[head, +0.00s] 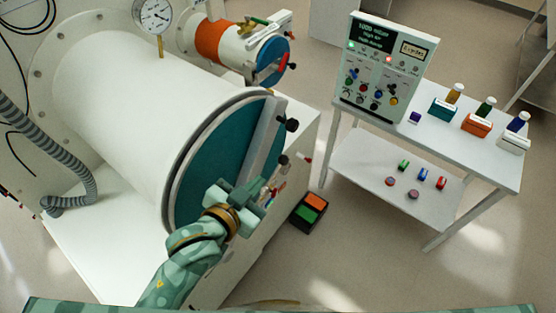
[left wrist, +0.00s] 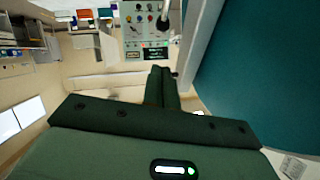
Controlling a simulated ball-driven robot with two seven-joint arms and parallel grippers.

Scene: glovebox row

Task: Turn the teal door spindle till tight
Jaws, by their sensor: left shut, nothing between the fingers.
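The large white chamber (head: 120,110) has a round teal door (head: 215,155) with a grey bar (head: 262,135) across it. The door fills the right of the left wrist view (left wrist: 260,75). A black knob (head: 292,125) sits at the bar's upper right side; a dark knob also shows in the left wrist view (left wrist: 163,22). My left gripper (head: 258,188) is in front of the door's lower part, its fingers closed together and empty, also in the left wrist view (left wrist: 160,78). I cannot make out a spindle under the gripper. My right gripper is not in view.
A smaller chamber with an orange band (head: 214,42) is behind. A control panel (head: 385,70) and several bottles and boxes stand on the white table (head: 440,145) at right. A box with orange and green pads (head: 309,212) lies on the floor. Floor between is clear.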

